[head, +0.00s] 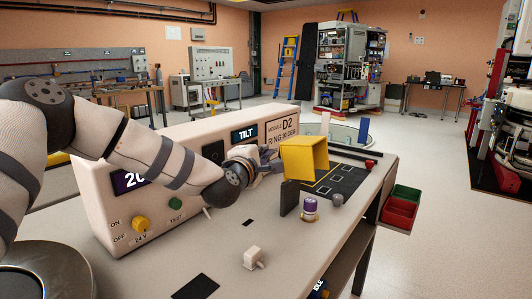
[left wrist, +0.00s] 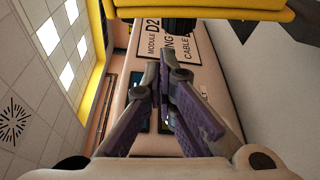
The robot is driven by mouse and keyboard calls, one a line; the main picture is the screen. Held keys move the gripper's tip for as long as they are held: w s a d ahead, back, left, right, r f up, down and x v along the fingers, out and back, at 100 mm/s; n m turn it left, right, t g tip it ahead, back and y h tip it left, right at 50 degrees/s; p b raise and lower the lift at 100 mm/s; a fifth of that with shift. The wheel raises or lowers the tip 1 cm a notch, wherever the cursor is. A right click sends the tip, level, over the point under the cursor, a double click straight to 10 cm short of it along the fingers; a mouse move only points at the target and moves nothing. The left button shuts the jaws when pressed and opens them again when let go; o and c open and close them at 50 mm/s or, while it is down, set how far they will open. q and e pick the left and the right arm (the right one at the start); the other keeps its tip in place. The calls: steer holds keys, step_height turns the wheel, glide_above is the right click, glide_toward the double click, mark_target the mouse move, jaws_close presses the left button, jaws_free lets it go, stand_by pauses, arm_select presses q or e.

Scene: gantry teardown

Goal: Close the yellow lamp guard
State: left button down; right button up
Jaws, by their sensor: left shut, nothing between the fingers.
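The yellow lamp guard (head: 303,158) is a box-shaped hood standing over the left end of a dark board (head: 340,180) on the bench. Its lower edge looks raised, and I cannot tell its exact angle. In the left wrist view the guard (left wrist: 200,10) crosses the top of the picture. My left gripper (head: 272,161) is just left of the guard, in front of the module panel. Its fingers (left wrist: 163,65) are together and empty. The tips look close to the guard, but I cannot tell whether they touch it. My right gripper is not in view.
A white panel (head: 120,220) with knobs and displays stands behind my left arm. A purple-capped part (head: 310,205), a small grey knob (head: 337,199) and a white block (head: 254,257) sit on the bench. Green (head: 406,193) and red (head: 399,213) bins hang at its right edge.

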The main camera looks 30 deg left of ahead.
arm_select(q)
steer(key=shift+s+d+r, duration=0.1)
steer(key=shift+d, duration=0.5)
steer(key=shift+d+r, duration=0.1)
steer(key=shift+d+r+m, duration=0.1)
steer(key=shift+d+m, duration=0.05)
steer(key=shift+m, duration=0.15)
